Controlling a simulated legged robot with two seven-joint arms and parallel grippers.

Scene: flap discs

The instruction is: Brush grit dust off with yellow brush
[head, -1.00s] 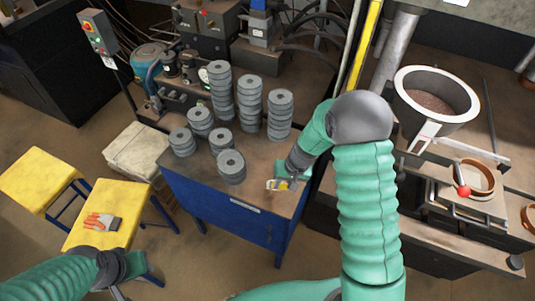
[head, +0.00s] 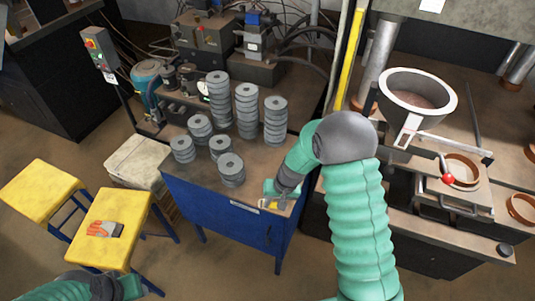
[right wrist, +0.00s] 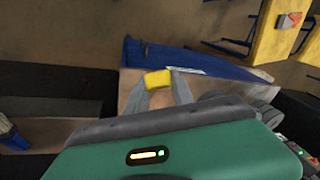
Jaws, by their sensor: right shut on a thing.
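My right gripper (head: 270,203) is at the front right edge of the blue workbench (head: 215,212). It is shut on a yellow brush, whose yellow block (right wrist: 158,79) shows between the two fingers in the right wrist view. The bristles cannot be made out. The bench top (head: 255,170) looks brown and dusty; single grains are too small to tell. Several stacks of grey flap discs (head: 247,110) stand on it, and a short stack (head: 231,170) is nearest the gripper, to its left. My left forearm shows at the bottom left, but its fingers are out of view.
Two yellow stools (head: 118,212) stand at the left, one with a glove (head: 104,229) on it. A machine with a grey bowl (head: 417,93) and a red-knobbed lever (head: 448,178) is close at the right. Vises and motors line the back of the bench.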

